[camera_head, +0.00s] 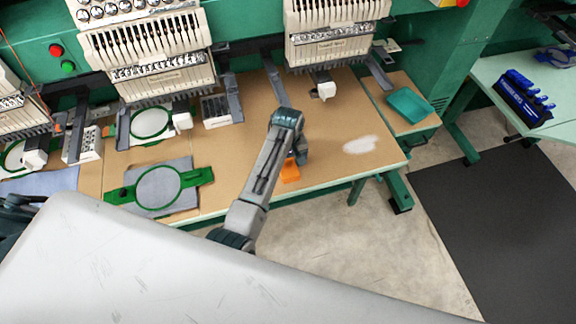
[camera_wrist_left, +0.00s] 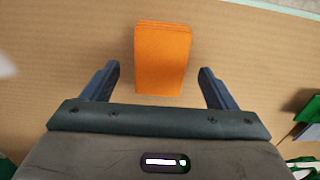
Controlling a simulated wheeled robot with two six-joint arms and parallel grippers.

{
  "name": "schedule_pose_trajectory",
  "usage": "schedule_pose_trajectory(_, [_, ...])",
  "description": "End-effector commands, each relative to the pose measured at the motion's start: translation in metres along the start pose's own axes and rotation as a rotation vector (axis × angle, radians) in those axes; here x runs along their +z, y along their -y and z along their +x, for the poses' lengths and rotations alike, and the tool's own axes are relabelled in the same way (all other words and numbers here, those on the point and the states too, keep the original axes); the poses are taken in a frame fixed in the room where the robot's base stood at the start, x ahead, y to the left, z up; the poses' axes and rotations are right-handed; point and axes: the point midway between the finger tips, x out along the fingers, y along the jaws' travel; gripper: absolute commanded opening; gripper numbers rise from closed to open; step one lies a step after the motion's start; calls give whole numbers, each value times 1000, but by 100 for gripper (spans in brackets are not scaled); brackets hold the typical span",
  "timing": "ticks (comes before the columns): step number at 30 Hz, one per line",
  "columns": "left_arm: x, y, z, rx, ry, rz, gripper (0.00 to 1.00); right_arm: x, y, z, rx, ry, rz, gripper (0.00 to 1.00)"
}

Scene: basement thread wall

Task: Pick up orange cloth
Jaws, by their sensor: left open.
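The orange cloth (camera_head: 290,172) is a folded rectangular stack lying on the brown tabletop near its front edge. My left arm reaches over the table, and its gripper (camera_head: 299,154) is right at the cloth, partly hiding it. In the left wrist view the cloth (camera_wrist_left: 162,58) lies centred between the two open fingers of the left gripper (camera_wrist_left: 158,70), with a gap on each side. Its near end sits between the fingers and its far end reaches past the tips. The fingers do not touch it. My right gripper is in neither view.
A white patch (camera_head: 361,145) lies on the table to the right. Embroidery machine heads (camera_head: 155,55) overhang the back. A green hoop with grey fabric (camera_head: 158,188) lies left. A teal tray (camera_head: 409,105) sits on the right-hand ledge. Bare tabletop surrounds the cloth.

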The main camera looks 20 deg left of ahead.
Motion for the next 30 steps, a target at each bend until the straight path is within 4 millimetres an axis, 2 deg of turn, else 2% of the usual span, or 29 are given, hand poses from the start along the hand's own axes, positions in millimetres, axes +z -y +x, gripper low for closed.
schedule_pose_trajectory(6, [0, 0, 19, 0, 0, 1, 80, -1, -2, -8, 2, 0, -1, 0])
schedule_pose_trajectory(13, [0, 0, 20, 1, -1, 1, 80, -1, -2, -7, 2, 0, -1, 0])
schedule_pose_trajectory(18, [0, 0, 20, 0, -1, 1, 47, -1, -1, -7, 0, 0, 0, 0])
schedule_pose_trajectory(21, [0, 0, 20, 0, -1, 1, 32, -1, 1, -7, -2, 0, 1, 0])
schedule_pose_trajectory(30, [-1, -1, 19, 1, -1, 1, 32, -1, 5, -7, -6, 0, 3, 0])
